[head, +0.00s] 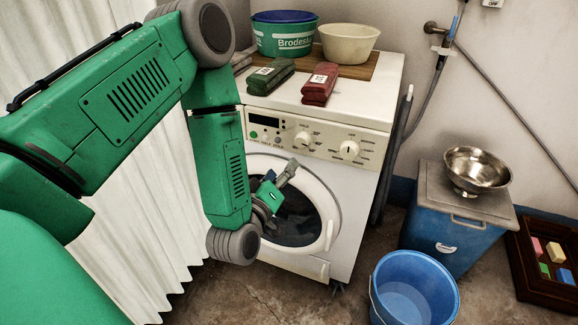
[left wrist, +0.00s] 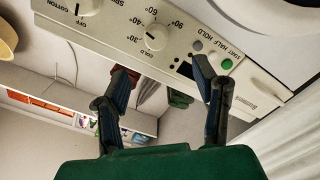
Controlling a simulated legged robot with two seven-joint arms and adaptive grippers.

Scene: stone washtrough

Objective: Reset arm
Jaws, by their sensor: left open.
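My left arm comes in from the left and reaches down in front of the white washing machine (head: 365,100). My left gripper (head: 288,172) is in front of the round door (head: 322,200), below the control panel (head: 325,142). In the left wrist view its two fingers (left wrist: 160,82) are spread with nothing held between them. The same view shows the control panel (left wrist: 130,22) tilted, with dials and a green button. I cannot tell whether the gripper touches the machine. My right gripper is not in view.
On the machine are a green tub (head: 283,40), a cream bowl (head: 348,44), and green (head: 270,77) and red (head: 320,84) folded cloths. A blue bucket (head: 413,290), a blue chest (head: 440,238) bearing a metal bowl (head: 477,168), and a block tray (head: 535,285) stand right.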

